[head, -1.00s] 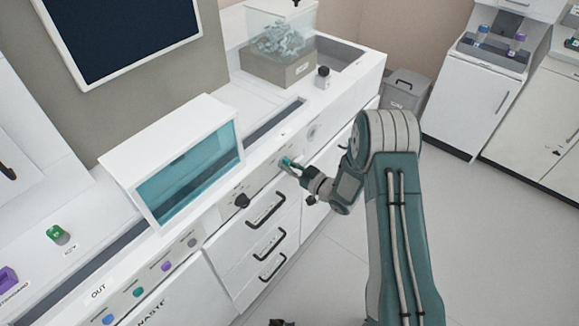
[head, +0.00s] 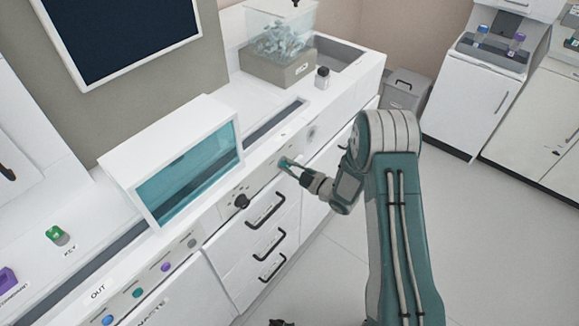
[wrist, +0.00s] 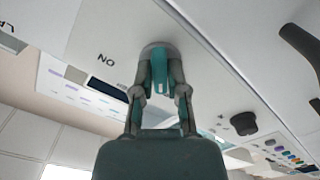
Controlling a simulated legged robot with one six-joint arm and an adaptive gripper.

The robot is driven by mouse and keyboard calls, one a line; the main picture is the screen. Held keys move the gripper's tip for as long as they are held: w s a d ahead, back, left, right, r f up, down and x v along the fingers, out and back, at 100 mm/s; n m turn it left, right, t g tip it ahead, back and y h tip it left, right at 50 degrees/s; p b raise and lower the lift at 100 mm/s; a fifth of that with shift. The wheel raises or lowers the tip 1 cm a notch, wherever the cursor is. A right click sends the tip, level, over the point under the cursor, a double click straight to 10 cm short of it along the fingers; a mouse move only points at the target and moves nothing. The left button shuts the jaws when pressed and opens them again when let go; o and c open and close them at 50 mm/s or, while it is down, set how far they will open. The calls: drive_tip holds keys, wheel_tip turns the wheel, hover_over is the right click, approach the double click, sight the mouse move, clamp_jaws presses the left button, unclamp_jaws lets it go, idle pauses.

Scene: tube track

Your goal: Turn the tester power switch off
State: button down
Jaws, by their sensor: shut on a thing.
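The tester power switch (wrist: 160,70) is a teal handle on a round grey base in the white front panel. It fills the gap between the fingertips in the wrist view, and a label reading "ON" is beside it. My gripper (head: 289,166) is shut on the switch, with a finger on each side of it. In the head view the teal switch (head: 284,161) shows just past the fingertips, and the fingers partly cover it. My gripper also shows from behind in the wrist view (wrist: 157,85).
A black knob (head: 241,201) sticks out of the panel left of my gripper. Black drawer handles (head: 265,211) project below. A teal-windowed box (head: 190,175) and a clear bin (head: 281,50) stand on the counter. The floor at right is clear.

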drive_tip(key=shift+f+n, duration=0.2)
drive_tip(key=shift+n, duration=0.1)
drive_tip(key=c, duration=0.7)
unclamp_jaws()
drive_tip(key=shift+o, duration=0.2)
drive_tip(key=shift+r, duration=0.1)
drive_tip(key=v, duration=1.2)
